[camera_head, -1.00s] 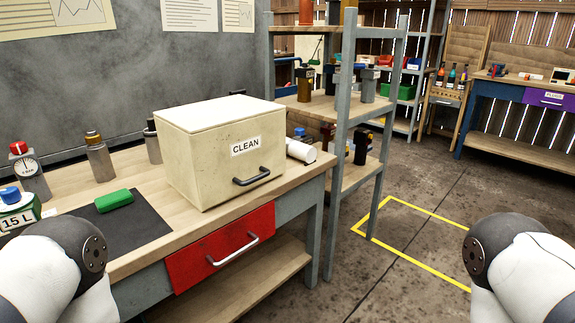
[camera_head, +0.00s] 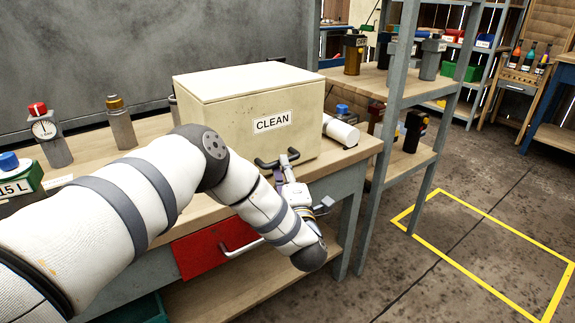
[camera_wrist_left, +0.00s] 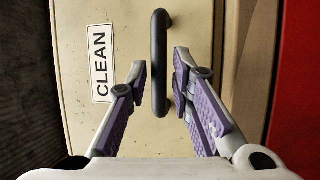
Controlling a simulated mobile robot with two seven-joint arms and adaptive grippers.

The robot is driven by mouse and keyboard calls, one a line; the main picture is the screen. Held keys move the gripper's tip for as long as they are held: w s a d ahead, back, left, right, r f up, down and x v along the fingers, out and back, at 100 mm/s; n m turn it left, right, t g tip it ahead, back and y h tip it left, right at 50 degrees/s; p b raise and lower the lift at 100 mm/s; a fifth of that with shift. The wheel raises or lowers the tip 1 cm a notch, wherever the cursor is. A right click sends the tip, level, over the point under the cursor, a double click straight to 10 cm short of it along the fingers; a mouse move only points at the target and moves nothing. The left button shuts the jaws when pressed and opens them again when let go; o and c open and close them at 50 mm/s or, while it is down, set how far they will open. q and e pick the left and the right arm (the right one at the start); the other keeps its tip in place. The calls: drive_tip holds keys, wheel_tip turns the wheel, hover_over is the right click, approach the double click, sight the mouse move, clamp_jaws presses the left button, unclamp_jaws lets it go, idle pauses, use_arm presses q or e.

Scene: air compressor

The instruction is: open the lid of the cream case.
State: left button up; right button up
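The cream case (camera_head: 225,108) stands on the wooden bench with its lid (camera_head: 245,80) down. A "CLEAN" label and a dark handle (camera_head: 268,164) are on its front. My left gripper (camera_head: 284,164) is at the front of the case, by the handle. In the left wrist view, my left gripper (camera_wrist_left: 158,78) is open, with its purple-padded fingers on either side of the dark handle (camera_wrist_left: 159,62). The handle's bar lies between the fingertips, and I see no clear contact. The lower front of the case (camera_wrist_left: 195,30) fills much of that view. My right gripper is not in view.
The wooden bench (camera_head: 345,152) has a red drawer (camera_head: 203,250) below the case. A white cylinder (camera_head: 341,132) lies right of the case. A gauge (camera_head: 50,135) and a metal bottle (camera_head: 121,125) stand at left. A grey shelf rack is close on the right, with open floor beyond.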

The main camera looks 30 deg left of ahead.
use_arm(q)
drive_tip(key=shift+x, duration=1.4)
clamp_jaws()
drive_tip(key=shift+w, duration=0.1)
